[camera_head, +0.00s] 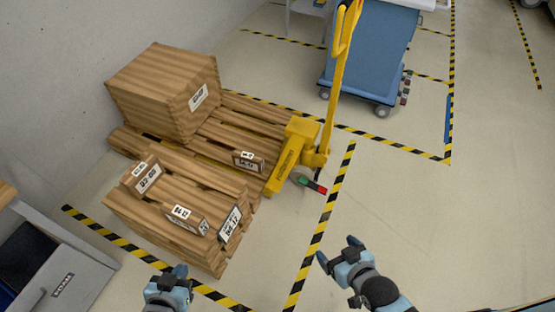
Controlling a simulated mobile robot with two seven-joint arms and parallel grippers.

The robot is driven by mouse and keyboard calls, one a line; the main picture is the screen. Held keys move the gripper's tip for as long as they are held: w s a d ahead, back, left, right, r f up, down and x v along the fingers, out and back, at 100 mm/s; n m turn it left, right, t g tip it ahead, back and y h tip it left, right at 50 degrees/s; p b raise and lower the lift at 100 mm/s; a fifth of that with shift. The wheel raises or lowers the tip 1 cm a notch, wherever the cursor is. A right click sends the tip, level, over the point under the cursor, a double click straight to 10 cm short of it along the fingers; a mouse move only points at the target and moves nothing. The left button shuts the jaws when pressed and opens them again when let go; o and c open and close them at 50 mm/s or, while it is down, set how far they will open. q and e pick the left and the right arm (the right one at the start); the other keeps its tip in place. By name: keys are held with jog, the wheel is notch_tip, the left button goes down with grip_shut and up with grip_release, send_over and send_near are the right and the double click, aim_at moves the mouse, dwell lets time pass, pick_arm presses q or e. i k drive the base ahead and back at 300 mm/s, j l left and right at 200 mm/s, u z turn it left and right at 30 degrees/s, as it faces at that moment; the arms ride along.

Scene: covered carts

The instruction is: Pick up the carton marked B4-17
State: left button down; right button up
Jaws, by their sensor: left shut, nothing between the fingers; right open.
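Several labelled cartons stand on the pallets at left, their print small and hard to read. The carton at the front right corner of the near stack (230,224) has a tilted label that seems to end in 17, so it may be B4-17, but I cannot be sure. A flat carton (186,220) beside it seems marked B4 12. Another small carton (143,176) sits at the stack's left, and one (248,163) lies near the jack. My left gripper (180,271) is shut and empty, in front of the stack. My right gripper (338,249) is open and empty over the floor, well right of the cartons.
A big wooden-patterned box (165,85) stands on the rear pallet. A yellow pallet jack (290,158) stands at the pallets' right. A blue covered cart (365,50) is behind it. Floor at right is clear, with striped tape (320,235).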

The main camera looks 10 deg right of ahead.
aim_at(249, 161)
jog(key=i+l, duration=0.45)
jog(key=l, duration=0.3)
jog(key=i+l+u, duration=0.1)
jog(key=i+l, duration=0.35)
jog(key=l, duration=0.3)
jog(key=i+l+u, duration=0.1)
jog(key=u, duration=1.95)
